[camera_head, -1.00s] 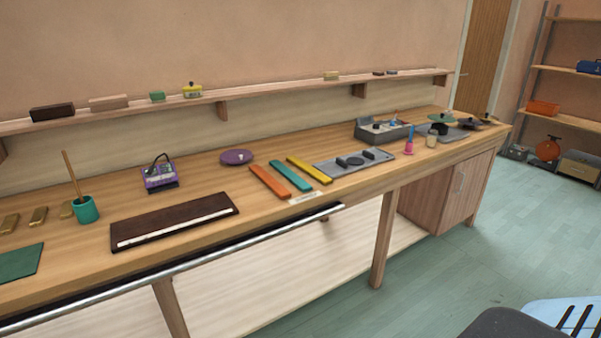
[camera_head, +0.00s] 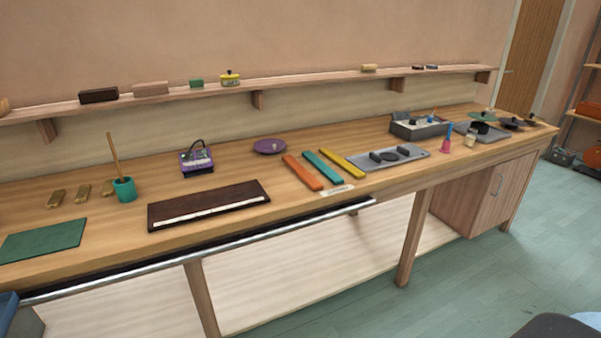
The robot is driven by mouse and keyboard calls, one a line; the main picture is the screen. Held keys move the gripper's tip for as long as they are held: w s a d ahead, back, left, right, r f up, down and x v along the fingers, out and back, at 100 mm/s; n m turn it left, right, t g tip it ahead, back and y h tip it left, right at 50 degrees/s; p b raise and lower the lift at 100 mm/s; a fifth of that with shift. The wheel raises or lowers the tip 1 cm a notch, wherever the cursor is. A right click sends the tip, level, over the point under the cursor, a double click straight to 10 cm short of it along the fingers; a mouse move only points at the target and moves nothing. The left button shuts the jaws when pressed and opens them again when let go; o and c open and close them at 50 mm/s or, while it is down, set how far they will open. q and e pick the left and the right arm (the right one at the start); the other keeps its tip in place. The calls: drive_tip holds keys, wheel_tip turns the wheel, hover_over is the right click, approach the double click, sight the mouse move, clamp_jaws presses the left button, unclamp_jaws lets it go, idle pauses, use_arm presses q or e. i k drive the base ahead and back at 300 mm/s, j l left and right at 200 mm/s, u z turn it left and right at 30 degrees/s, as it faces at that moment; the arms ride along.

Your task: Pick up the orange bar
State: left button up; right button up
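The orange bar (camera_head: 302,172) lies flat on the wooden workbench, at the left end of a row of three bars. A teal bar (camera_head: 323,167) and a yellow bar (camera_head: 343,163) lie beside it on the right, with small gaps between them. A small pale label (camera_head: 337,191) sits on the bench in front of the bars. Nothing covers the orange bar. Neither of my grippers shows in the view.
A dark keyboard-like board (camera_head: 208,204) lies left of the bars, and a purple disc (camera_head: 269,146) behind. A grey tray (camera_head: 388,158) lies right. A metal rail (camera_head: 200,252) runs along the bench front. Above is a wall shelf (camera_head: 300,81). Open floor (camera_head: 470,270) lies right.

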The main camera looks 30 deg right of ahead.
sight(309, 179)
drive_tip(key=i+j, duration=0.1)
drive_tip(key=i, duration=0.75)
drive_tip(key=i+j+z, duration=0.1)
drive_tip(key=i+z, duration=0.2)
drive_tip(key=z, duration=1.45)
